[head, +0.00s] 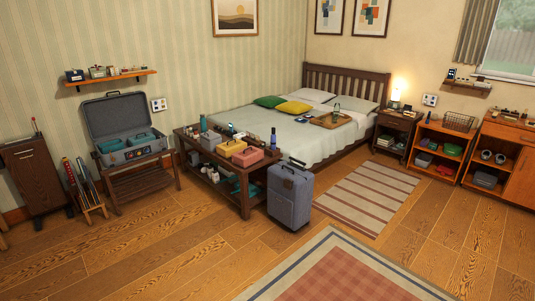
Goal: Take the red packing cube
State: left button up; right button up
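A salmon-red box-shaped case (247,157) sits on the front right part of the low dark wooden table (194,147) at the foot of the bed. It is the only thing I see that fits a red packing cube, though it is small from here. A yellow case (231,148) stands just to its left, close to it. A grey case (210,138) stands further left on the same table. Neither of my grippers is in view.
A blue-grey upright suitcase (290,196) stands on the floor at the table's right end. An open grey suitcase (127,138) with teal things rests on a wooden rack to the left. The wooden floor (160,245) in front is clear, with a checked rug (345,275) at right.

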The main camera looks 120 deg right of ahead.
aim_at(246, 156)
jog(key=z, duration=3.75)
jog(key=i+j+u, duration=0.1)
jog(key=i+u, duration=0.35)
jog(key=i, duration=2.25)
jog(key=i+z, duration=0.15)
jog(key=i, duration=0.6)
jog(key=i+j, duration=0.15)
jog(key=i, duration=0.55)
jog(key=l+z, duration=0.05)
